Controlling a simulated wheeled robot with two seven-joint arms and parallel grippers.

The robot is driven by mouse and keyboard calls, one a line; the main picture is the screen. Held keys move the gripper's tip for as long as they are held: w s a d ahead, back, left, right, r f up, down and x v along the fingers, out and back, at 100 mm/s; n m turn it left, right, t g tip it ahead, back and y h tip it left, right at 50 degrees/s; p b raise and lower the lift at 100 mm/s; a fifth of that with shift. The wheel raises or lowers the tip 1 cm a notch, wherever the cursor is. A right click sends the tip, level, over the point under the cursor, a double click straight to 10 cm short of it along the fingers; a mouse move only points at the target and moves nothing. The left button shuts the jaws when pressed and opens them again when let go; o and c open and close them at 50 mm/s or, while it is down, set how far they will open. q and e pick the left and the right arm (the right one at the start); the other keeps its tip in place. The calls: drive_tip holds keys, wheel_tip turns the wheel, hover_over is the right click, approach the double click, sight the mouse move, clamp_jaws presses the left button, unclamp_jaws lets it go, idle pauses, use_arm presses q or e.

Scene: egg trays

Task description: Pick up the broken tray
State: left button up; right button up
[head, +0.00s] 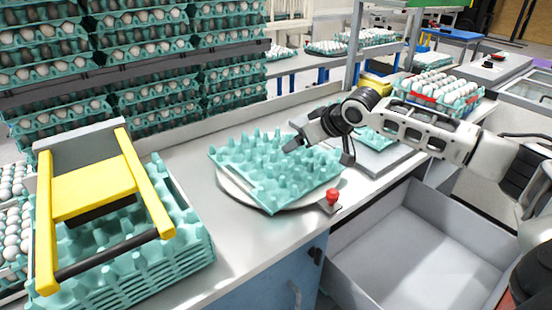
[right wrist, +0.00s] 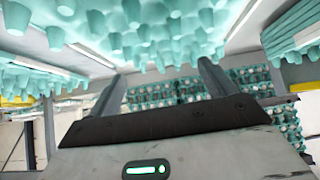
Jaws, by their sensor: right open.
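A teal egg tray (head: 262,160) without eggs lies on a round white plate (head: 232,190) on the counter in the head view. I cannot make out damage on it. My right gripper (head: 318,150) is at the tray's back right edge, its fingers spread and nothing between them. Whether they touch the tray is unclear. In the right wrist view the gripper (right wrist: 160,75) is open, with teal tray pegs (right wrist: 130,30) across the top of the picture. My left gripper is not in view.
A stack of empty teal trays (head: 185,250) stands at left under a yellow frame (head: 92,190). A red button (head: 333,196) is at the plate's front right. A grey open bin (head: 420,245) is below at right. Shelves of egg trays (head: 130,60) stand behind.

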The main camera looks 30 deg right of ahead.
sight(280, 161)
drive_tip(key=x, duration=0.6)
drive_tip(key=shift+w+f, duration=0.25)
drive_tip(key=shift+f, duration=0.05)
drive_tip(key=shift+a+p+x, duration=0.15)
drive_tip(key=shift+a+x, duration=0.05)
drive_tip(key=shift+x, duration=1.2)
drive_tip(key=shift+a+p+x, duration=0.15)
drive_tip(key=shift+a+x, duration=0.05)
drive_tip(key=shift+x, duration=1.15)
drive_tip(key=shift+r, duration=0.15)
drive_tip(key=c, duration=1.3)
